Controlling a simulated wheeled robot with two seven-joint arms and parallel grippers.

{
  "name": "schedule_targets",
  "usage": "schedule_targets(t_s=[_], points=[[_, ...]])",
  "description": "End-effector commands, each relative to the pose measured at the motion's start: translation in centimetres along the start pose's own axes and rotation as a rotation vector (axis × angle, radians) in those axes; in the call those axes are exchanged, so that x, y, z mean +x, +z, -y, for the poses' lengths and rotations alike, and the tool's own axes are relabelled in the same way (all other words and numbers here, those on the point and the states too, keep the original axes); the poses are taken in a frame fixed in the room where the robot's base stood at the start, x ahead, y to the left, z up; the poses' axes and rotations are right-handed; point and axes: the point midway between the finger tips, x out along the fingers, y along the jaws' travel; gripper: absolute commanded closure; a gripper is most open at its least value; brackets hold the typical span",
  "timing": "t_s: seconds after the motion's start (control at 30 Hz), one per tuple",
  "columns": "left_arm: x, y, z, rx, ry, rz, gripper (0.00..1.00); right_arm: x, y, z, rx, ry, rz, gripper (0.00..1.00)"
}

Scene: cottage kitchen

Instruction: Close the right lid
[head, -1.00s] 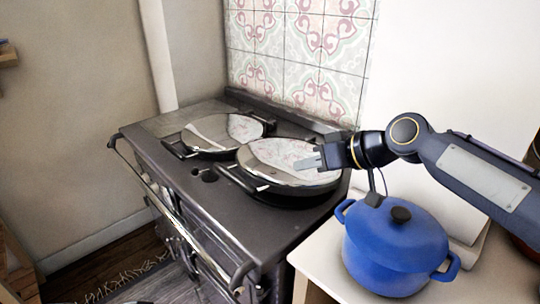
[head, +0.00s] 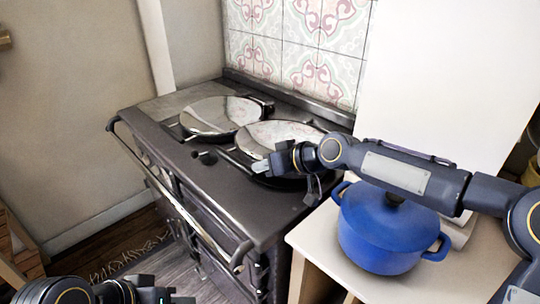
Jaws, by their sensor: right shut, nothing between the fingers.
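The right lid (head: 278,132) is a round, shiny domed cover on the dark range cooker. It lies down flat over its hotplate, with its front edge partly hidden by my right gripper. My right gripper (head: 263,166) is shut and empty at the front edge of the right lid; I cannot tell whether it touches it. The left lid (head: 221,114), also shiny and round, lies flat beside it. My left gripper (head: 172,297) is low at the bottom edge of the view, mostly cut off, well away from the lids.
The dark range cooker (head: 160,104) has a rail (head: 185,205) along its front. A blue pot (head: 385,232) stands on the pale counter (head: 318,240) to the right, under my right arm. A tiled wall (head: 300,50) rises behind the cooker. Open floor lies at the left.

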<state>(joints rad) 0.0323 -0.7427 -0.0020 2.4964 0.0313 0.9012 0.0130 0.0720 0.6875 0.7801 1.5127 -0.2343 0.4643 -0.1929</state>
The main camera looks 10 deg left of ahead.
Motion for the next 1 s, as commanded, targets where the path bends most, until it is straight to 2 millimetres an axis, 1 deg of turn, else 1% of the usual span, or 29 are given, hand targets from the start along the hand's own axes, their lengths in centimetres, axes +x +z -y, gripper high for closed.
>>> schedule_targets(t_s=[0.37, 0.47, 0.6, 0.73, 0.83, 1.0], points=[[0.1, 0.0, 0.0, 0.0, 0.0, 0.0, 0.64, 0.2, 0.3, 0.0, -0.001, 0.001, 0.001, 1.0], [0.9, 0.5, 0.4, 0.0, 0.0, 0.0, 0.64, 0.8, 1.2, -0.2, -0.016, 0.01, 0.003, 1.0], [3.2, 1.6, 1.5, 0.0, 0.0, 0.0, 0.64, 2.4, 3.6, -0.6, -0.062, 0.039, 0.004, 1.0], [4.9, 2.5, 2.2, 0.0, 0.0, 0.0, 0.64, 3.7, 5.5, -1.1, -0.081, 0.052, 0.002, 1.0], [5.6, 2.9, 2.6, 0.0, 0.0, 0.0, 0.64, 4.3, 6.4, -1.3, -0.081, 0.053, 0.002, 1.0], [5.8, 2.9, 2.6, 0.0, 0.0, 0.0, 0.64, 4.6, 6.9, -1.4, -0.078, 0.052, 0.006, 1.0]])
